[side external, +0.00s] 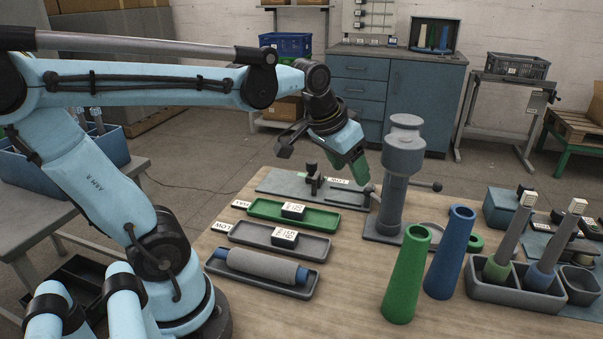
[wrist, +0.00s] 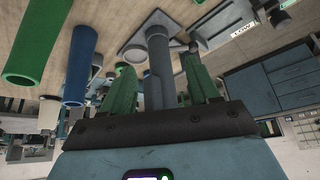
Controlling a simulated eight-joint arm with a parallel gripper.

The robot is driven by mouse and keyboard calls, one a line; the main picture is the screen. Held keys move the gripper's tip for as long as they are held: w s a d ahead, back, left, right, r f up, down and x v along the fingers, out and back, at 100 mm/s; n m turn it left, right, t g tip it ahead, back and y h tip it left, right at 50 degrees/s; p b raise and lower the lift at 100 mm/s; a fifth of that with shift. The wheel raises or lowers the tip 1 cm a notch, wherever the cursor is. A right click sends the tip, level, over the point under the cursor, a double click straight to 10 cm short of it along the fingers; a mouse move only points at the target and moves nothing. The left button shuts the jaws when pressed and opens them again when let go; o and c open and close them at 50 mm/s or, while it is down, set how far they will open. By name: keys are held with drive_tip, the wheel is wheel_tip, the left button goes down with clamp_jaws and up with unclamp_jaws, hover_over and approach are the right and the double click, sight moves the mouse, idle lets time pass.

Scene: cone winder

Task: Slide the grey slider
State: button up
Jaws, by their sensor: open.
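A grey plate (side external: 275,182) lies at the back of the wooden table. A small upright block with a dark knob (side external: 312,172) stands on it and looks like the slider; its grey parts are too small to tell clearly. White labels lie near the plate, one reading LOW in the wrist view (wrist: 243,32). My gripper (side external: 358,170), with green fingers, is open and empty. It is above the plate's right end, to the right of the knob and left of the grey column (side external: 397,165). In the wrist view the column shows between the fingers (wrist: 160,66).
Green (side external: 408,275) and blue (side external: 450,252) cones stand at front right. A green tray (side external: 325,227), a grey tray (side external: 318,257) and a tray with a grey roll (side external: 262,265) lie left of the column. A holder (side external: 490,290) with spindles is at the right.

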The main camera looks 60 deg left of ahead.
drive_tip(key=w+a+r+n+g, duration=0.1)
drive_tip(key=w+a+r+g, duration=0.15)
drive_tip(key=w+a, duration=0.35)
drive_tip(key=n+g, duration=0.3)
drive_tip(key=n, duration=0.1)
hover_over(312, 161)
wheel_tip(312, 161, down, 5)
drive_tip(key=shift+h, duration=0.4)
wheel_tip(312, 161, down, 12)
drive_tip(key=shift+d+r, duration=0.1)
clamp_jaws()
